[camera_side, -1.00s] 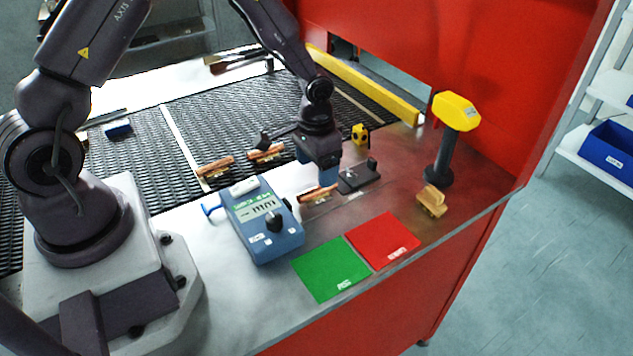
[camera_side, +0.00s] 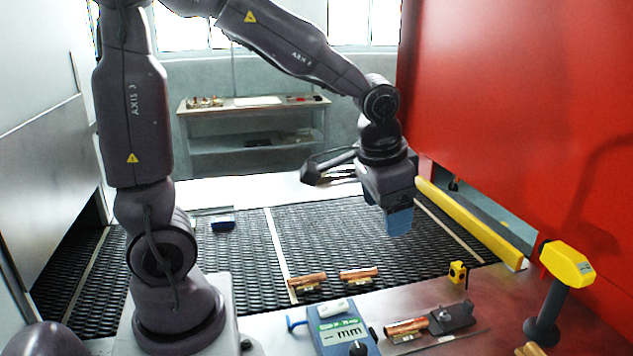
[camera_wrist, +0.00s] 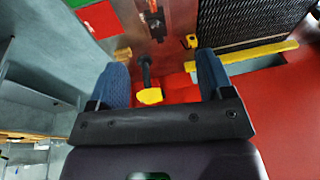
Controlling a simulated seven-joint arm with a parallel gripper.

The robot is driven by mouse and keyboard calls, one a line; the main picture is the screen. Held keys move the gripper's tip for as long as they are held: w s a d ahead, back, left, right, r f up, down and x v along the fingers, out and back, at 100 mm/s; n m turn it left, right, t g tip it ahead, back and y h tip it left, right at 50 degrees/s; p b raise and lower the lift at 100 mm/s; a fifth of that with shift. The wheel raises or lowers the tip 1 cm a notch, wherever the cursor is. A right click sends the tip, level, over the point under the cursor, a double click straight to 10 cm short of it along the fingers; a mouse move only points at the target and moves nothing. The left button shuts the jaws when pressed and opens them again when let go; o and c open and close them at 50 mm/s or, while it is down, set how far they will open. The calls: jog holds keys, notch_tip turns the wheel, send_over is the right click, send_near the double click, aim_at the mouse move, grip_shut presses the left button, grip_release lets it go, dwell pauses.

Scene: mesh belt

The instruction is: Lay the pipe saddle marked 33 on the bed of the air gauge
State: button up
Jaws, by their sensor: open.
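Two copper-coloured pipe saddles, one at left (camera_side: 307,282) and one at right (camera_side: 358,274), lie on the near edge of the mesh belt in the side view. A third copper saddle (camera_side: 406,327) lies on the metal table, right of the blue air gauge (camera_side: 343,334) and against a black fixture (camera_side: 452,318). Whether it rests on a bed there I cannot tell. The marks on the saddles are too small to read. My gripper (camera_side: 398,222) is raised well above the belt and away from all saddles. In the wrist view my gripper (camera_wrist: 161,64) is open and empty.
A yellow-headed device on a dark post (camera_side: 558,290) stands at right. A yellow rail (camera_side: 470,222) runs along the belt, beside a red wall (camera_side: 520,130). In the wrist view a red pad (camera_wrist: 100,18) lies on the table.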

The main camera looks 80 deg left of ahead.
jog(key=s+d+r+t, duration=0.1)
jog(key=s+r, duration=0.2)
jog(key=s, duration=0.3)
jog(key=s+d+r+t+h, duration=0.1)
jog(key=s+r+t, duration=0.1)
jog(key=s, duration=0.3)
jog(key=shift+v, duration=0.8)
